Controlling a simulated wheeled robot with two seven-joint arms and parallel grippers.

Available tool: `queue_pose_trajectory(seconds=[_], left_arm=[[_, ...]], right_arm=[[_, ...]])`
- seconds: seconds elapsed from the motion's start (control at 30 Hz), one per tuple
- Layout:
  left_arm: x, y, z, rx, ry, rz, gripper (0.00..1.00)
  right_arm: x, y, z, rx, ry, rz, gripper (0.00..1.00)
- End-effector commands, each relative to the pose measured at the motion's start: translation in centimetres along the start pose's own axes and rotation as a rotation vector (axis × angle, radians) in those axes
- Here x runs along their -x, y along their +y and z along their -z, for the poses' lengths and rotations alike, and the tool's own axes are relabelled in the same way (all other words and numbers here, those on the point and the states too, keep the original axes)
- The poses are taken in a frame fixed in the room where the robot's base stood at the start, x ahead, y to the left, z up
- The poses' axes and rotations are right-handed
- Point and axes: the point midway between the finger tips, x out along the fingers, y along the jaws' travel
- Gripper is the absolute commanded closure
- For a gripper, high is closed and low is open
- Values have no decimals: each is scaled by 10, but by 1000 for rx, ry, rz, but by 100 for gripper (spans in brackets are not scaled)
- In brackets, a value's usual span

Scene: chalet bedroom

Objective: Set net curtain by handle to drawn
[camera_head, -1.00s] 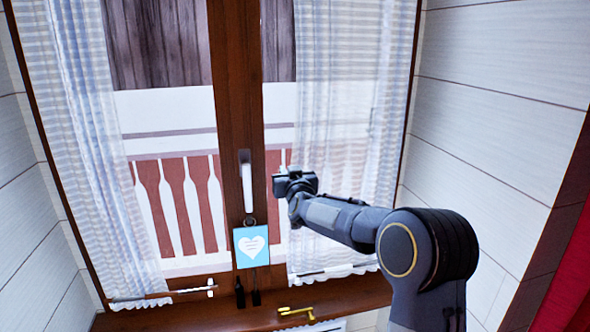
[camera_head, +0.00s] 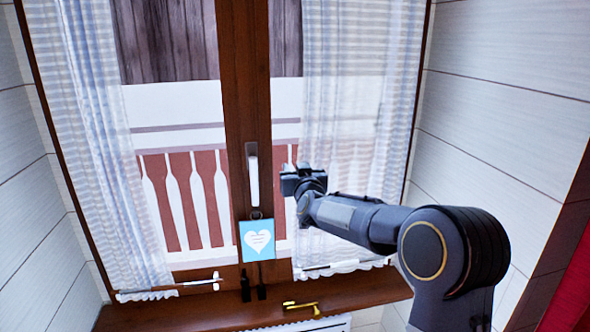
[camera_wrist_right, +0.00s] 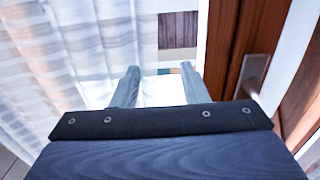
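Two striped sheer net curtains hang at the window, the left one (camera_head: 95,130) and the right one (camera_head: 365,110). The right curtain is gathered in part, with bare glass between it and the middle post. White rod-like handles lie at the hems, one at the lower left (camera_head: 190,286) and one at the lower right (camera_head: 330,267). My right gripper (camera_head: 303,180) is up in front of the right pane by the curtain's inner edge, well above its hem rod. In the right wrist view its fingers (camera_wrist_right: 157,86) are apart with nothing between them; the curtain is to their left. My left gripper is out of view.
The brown middle post (camera_head: 243,90) carries a white window handle (camera_head: 253,180) close left of my gripper. A blue heart tag (camera_head: 257,240) hangs below it. A brass handle (camera_head: 301,307) lies over the brown sill (camera_head: 225,312). A panelled wall (camera_head: 500,130) bounds the right.

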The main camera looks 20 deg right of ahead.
Motion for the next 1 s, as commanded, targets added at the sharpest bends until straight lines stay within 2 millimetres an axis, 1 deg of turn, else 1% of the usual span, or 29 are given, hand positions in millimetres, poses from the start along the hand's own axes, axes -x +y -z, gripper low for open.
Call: queue_pose_trajectory(seconds=[0.03,0.1,0.2,0.3,0.43,0.63,0.67,0.77,0.87,0.93,0.97,1.0], left_arm=[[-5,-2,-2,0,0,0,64],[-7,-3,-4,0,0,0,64],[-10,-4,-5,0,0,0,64],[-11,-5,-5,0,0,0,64],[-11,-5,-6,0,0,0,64],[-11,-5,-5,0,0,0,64],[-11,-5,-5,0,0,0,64],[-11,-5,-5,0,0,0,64],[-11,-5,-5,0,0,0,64],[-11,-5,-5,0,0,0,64],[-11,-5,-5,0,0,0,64],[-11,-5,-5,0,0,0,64]], right_arm=[[11,0,-2,0,1,1,60],[23,0,-2,-1,1,2,60],[38,0,-1,-1,2,1,60],[47,0,0,0,1,0,60],[52,0,-1,2,-1,1,60],[52,0,0,2,0,0,60],[52,0,-1,1,-1,0,63],[58,1,0,-11,-15,13,76],[81,1,-5,-58,-83,70,89],[110,-2,-13,-104,-165,134,98],[124,-4,-18,-124,-202,162,100],[142,-6,-24,-147,-254,197,100]])
